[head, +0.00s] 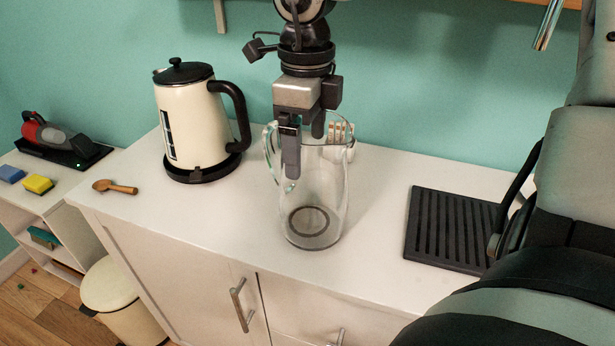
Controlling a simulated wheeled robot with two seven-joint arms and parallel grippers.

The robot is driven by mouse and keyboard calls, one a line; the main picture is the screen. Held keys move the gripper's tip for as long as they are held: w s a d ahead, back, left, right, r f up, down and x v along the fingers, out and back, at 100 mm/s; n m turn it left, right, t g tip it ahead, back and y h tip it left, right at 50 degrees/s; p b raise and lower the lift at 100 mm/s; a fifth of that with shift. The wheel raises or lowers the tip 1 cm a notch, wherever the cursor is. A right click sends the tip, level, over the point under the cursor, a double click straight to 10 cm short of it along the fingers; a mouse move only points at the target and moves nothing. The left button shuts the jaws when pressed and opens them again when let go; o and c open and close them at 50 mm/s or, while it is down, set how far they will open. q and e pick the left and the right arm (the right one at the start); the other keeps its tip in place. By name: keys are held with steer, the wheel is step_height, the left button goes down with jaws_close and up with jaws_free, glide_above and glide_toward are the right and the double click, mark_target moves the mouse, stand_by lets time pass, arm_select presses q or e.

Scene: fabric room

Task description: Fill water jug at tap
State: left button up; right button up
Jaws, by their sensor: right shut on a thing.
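The clear glass water jug (328,200) is upright over the white counter, left of the black ribbed drip tray (434,230). I cannot tell whether its base touches the counter. Its handle (269,155) is on the left side. My right gripper (304,142) points down from above and is shut on the jug at its upper handle side; the fingers partly hide the rim. A metal spout (548,25), which looks like the tap, shows at the top right above the drip tray; its upper part is out of frame. My left gripper is not in view.
A cream kettle (188,120) stands on its base left of the jug, with a wooden spoon (115,187) near the counter's left end. A small pale object (340,134) is behind the jug. The counter between jug and drip tray is clear. My arm covers the right side.

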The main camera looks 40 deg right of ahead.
steer(key=shift+r, duration=0.25)
steer(key=w+a+r, duration=0.2)
steer(key=a+r, duration=0.4)
steer(key=w+a+r, duration=0.2)
steer(key=a+r, duration=0.4)
steer(key=a, duration=0.1)
steer(key=shift+w+r+p, duration=0.3)
steer(key=shift+w+r, duration=0.05)
steer(key=shift+w, duration=0.05)
steer(key=shift+a, duration=0.1)
stand_by(0.4)
